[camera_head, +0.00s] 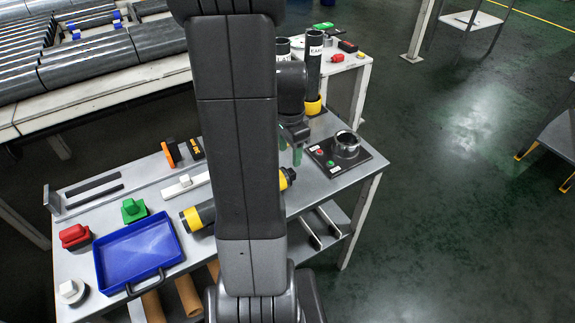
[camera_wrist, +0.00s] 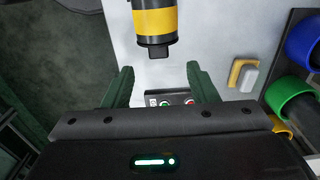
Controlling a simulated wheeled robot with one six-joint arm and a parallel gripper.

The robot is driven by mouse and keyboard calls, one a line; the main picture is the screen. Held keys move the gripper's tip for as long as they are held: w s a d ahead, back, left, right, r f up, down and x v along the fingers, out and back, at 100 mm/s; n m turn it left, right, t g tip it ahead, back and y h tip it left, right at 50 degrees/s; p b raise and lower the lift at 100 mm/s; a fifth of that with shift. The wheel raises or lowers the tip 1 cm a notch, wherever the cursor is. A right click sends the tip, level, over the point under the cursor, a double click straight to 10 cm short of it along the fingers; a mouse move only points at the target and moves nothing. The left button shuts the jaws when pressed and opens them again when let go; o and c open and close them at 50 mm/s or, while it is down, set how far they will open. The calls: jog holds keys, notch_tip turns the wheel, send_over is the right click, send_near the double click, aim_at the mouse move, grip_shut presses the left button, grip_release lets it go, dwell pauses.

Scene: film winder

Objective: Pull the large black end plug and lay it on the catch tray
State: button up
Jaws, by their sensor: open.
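A dark cylinder with yellow bands (camera_head: 202,214) lies on the workbench, its middle hidden behind my arm in the head view. Its right end shows in the head view (camera_head: 284,180). In the wrist view, its yellow band (camera_wrist: 155,20) and the black end plug (camera_wrist: 158,51) with a square knob face my gripper (camera_wrist: 160,72). The green fingers are open and apart, with nothing between them; the knob lies just beyond the fingertips, roughly centred. In the head view my gripper (camera_head: 291,146) is partly hidden, above the bench left of the control box. The blue catch tray (camera_head: 103,275) is at front left, empty.
A control box (camera_head: 325,158) with buttons and a metal cup (camera_head: 347,143) stands at the bench's right. An upright tube (camera_head: 313,72) stands behind. Blue-ringed (camera_wrist: 304,42) and green-ringed (camera_wrist: 288,102) tubes show right in the wrist view.

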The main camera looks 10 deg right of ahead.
aim_at(291, 171)
notch_tip(291, 171, down, 10)
jog(key=shift+s+d+r+p, duration=0.1)
jog(key=shift+d+r+p, duration=0.05)
jog(key=shift+r+p, duration=0.15)
jog(key=shift+c, duration=0.4)
grip_shut()
jog(key=shift+d, duration=0.1)
jog(key=shift+w+d, duration=0.25)
jog(key=shift+d, duration=0.4)
jog(key=shift+w+d, duration=0.25)
jog(key=shift+d, duration=0.4)
jog(key=shift+w+d, duration=0.35)
jog(key=shift+d, duration=0.55)
